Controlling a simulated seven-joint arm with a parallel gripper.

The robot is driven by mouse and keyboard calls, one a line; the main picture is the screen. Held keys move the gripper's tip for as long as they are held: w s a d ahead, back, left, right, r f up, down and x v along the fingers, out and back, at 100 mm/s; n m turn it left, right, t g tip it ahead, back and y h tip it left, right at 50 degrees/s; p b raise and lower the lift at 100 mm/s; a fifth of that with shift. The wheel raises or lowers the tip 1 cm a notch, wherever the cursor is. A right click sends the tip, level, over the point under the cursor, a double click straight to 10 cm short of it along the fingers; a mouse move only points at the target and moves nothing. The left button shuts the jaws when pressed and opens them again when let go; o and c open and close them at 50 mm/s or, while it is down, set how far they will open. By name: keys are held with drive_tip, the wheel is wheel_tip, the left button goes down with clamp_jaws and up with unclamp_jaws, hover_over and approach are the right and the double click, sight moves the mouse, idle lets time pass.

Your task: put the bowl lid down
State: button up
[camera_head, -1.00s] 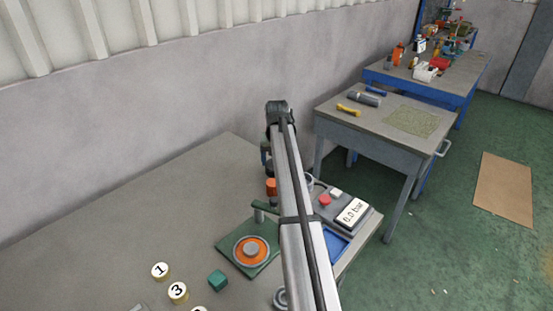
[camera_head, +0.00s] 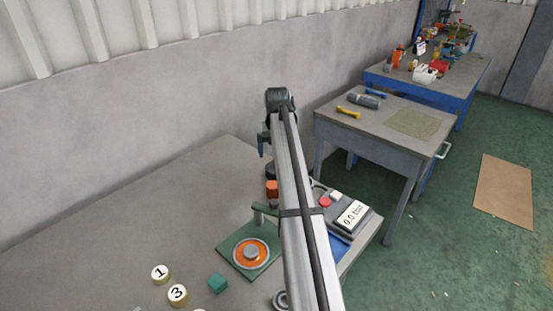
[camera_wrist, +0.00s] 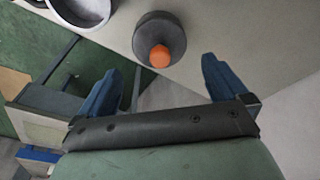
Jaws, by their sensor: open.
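A dark round piece with an orange knob, which I take for the bowl lid (camera_wrist: 176,22), rests on the grey table in the wrist view. Its orange knob also shows in the head view (camera_head: 272,188), just left of my arm. My gripper (camera_wrist: 158,78) is open and empty. Its two blue fingers are spread wide, and the lid lies beyond them, apart from both. In the head view my gripper (camera_head: 263,145) hangs above the lid. A grey round bowl (camera_wrist: 62,14) is cut by the wrist view's top edge, left of the lid.
A green plate (camera_head: 232,252) with an orange-and-grey disc, a teal block (camera_head: 218,283) and numbered discs (camera_head: 161,272) are on the table. A pressure display (camera_head: 352,214) reading 0.0 bar stands right of my arm. The table's left part is clear.

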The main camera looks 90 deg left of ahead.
wheel_tip(320, 180, up, 7)
drive_tip(key=d, duration=0.1)
drive_tip(key=shift+f, duration=0.15)
idle(0.6)
